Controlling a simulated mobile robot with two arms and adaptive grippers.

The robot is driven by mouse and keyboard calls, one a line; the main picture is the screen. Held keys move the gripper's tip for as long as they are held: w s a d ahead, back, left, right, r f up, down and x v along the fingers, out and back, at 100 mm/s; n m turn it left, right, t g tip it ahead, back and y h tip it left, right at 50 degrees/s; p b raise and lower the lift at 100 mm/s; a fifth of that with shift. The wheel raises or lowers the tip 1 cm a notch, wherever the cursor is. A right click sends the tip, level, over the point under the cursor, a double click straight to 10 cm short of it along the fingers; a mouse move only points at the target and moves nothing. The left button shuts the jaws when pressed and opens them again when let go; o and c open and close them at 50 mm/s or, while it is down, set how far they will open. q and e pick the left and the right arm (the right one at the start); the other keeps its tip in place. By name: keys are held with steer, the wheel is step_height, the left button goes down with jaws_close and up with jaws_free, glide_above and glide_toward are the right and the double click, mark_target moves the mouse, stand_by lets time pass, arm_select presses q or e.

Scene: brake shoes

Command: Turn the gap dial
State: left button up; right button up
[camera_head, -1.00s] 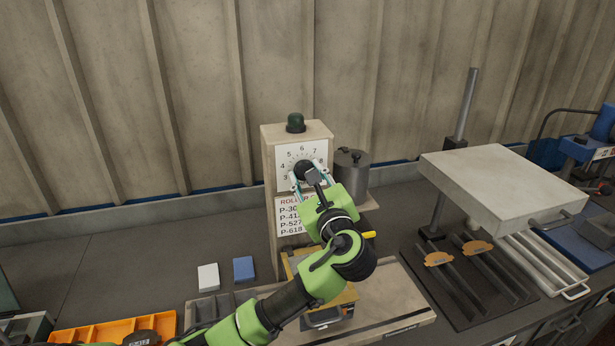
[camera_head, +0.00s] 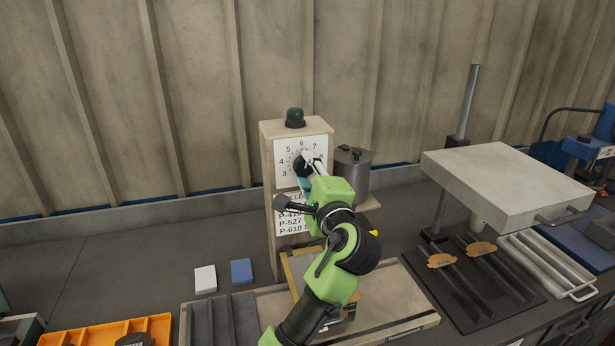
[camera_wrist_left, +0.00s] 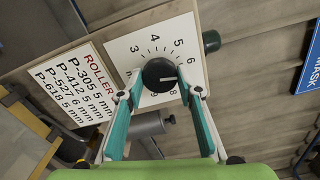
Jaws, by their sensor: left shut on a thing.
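The gap dial is a round black knob (camera_head: 301,165) on a white numbered plate (camera_head: 285,153) on the upright wooden panel. In the left wrist view the black knob (camera_wrist_left: 158,72) has a white pointer mark directed right, just past the 6, where a finger hides the scale. My left gripper (camera_head: 309,168) reaches up to the dial from below right. In the left wrist view its teal fingers (camera_wrist_left: 162,84) stand on both sides of the knob, shut on it. My right gripper is not in view.
A green lamp (camera_head: 295,118) tops the panel, and a roller list (camera_wrist_left: 77,88) is below the dial. A grey canister (camera_head: 353,169) stands close to the right. White and blue blocks (camera_head: 241,271) and an orange tray (camera_head: 75,340) lie left. The bench's back left is clear.

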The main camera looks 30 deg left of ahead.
arm_select(q)
steer(key=shift+n+b, duration=0.45)
steer(key=shift+n, duration=0.55)
steer(key=o, duration=1.1)
steer(key=v, duration=1.2)
steer(key=shift+s+a, duration=0.1)
